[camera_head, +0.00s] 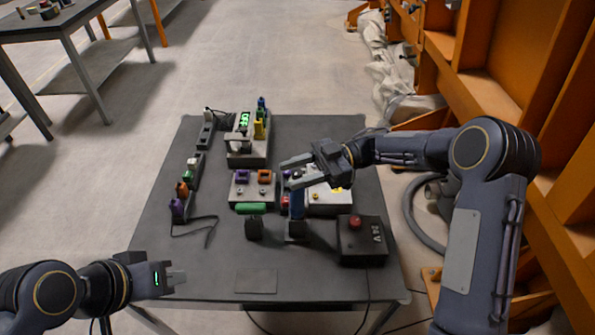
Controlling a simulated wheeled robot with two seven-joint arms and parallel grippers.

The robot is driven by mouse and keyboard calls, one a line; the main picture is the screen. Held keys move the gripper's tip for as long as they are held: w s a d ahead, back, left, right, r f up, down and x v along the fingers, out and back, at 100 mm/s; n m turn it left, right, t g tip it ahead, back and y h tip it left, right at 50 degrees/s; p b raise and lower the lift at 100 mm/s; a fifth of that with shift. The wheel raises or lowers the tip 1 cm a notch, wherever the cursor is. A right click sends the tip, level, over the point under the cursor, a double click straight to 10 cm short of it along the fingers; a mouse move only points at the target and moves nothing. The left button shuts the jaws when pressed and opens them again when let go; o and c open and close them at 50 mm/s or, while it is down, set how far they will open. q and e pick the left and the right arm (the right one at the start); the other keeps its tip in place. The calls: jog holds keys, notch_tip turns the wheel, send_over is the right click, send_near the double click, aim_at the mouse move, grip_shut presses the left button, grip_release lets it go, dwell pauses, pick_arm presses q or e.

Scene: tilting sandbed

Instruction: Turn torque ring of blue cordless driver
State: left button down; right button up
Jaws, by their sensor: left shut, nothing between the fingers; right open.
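What looks like the blue cordless driver (297,206) stands upright on its dark foot (297,231) near the middle of the table. A small red part (285,202) shows at its left side; I cannot clearly make out the torque ring. My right gripper (287,173) is open and reaches in from the right, appearing over and just behind the driver's top, which it partly hides. I cannot tell whether they touch. My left gripper (178,278) is shut and empty at the table's front left, well apart from the driver.
A green tool (250,209) with a dark foot stands left of the driver. A dark 24V box (362,245) with a red button stands at the right. Behind are a box with purple and orange parts (252,190) and a green-lit charger (245,145).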

jog(key=b+v, duration=0.1)
jog(key=v, duration=0.6)
jog(key=shift+w+d, duration=0.2)
jog(key=shift+d, duration=0.2)
